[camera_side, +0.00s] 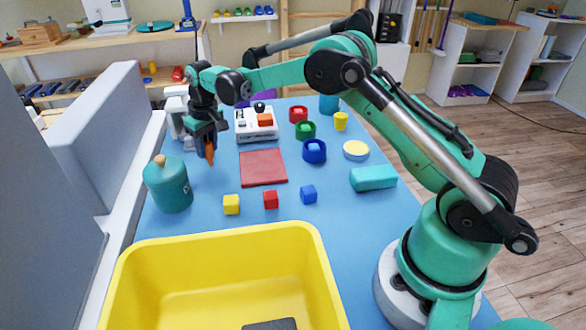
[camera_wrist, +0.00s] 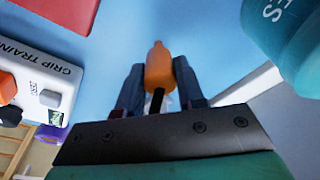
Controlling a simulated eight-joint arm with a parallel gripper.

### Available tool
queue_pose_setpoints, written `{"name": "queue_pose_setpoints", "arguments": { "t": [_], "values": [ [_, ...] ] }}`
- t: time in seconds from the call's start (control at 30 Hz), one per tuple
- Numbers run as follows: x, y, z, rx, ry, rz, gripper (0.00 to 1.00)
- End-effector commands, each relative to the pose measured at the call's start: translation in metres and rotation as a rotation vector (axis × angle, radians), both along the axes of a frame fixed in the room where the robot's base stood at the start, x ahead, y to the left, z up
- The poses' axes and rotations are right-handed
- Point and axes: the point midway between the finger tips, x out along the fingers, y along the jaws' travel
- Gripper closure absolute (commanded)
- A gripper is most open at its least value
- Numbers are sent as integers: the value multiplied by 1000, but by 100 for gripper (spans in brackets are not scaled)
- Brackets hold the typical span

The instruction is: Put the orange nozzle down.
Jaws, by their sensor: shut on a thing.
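The orange nozzle (camera_wrist: 158,68) is held between the two dark fingers of my gripper (camera_wrist: 159,85) in the wrist view, its narrow tip pointing away from the palm. In the side view my gripper (camera_side: 206,143) points down over the left part of the blue table, shut on the nozzle (camera_side: 210,153). The nozzle's tip points downward. It appears to be above the table, but I cannot tell the exact gap. Part of the nozzle is hidden by the fingers.
A teal jar (camera_side: 168,188) stands close to the left. A red mat (camera_side: 263,170) and a white grip trainer (camera_side: 256,126) are to the right. Small cubes (camera_side: 270,200) and a yellow bin (camera_side: 225,240) are in front. Bare blue table (camera_side: 208,190) shows below my gripper.

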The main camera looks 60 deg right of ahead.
Motion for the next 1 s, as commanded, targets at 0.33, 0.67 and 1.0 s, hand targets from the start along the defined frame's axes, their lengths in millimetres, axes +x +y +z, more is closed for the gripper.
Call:
{"name": "queue_pose_setpoints", "arguments": {
  "t": [0.33, 0.67, 1.0],
  "values": [
    [0, 0, -3, 0, 0, 0, 100],
    [0, 0, -3, 0, 0, 0, 36],
    [-5, 0, 29, 0, 0, 0, 36]
  ]
}}
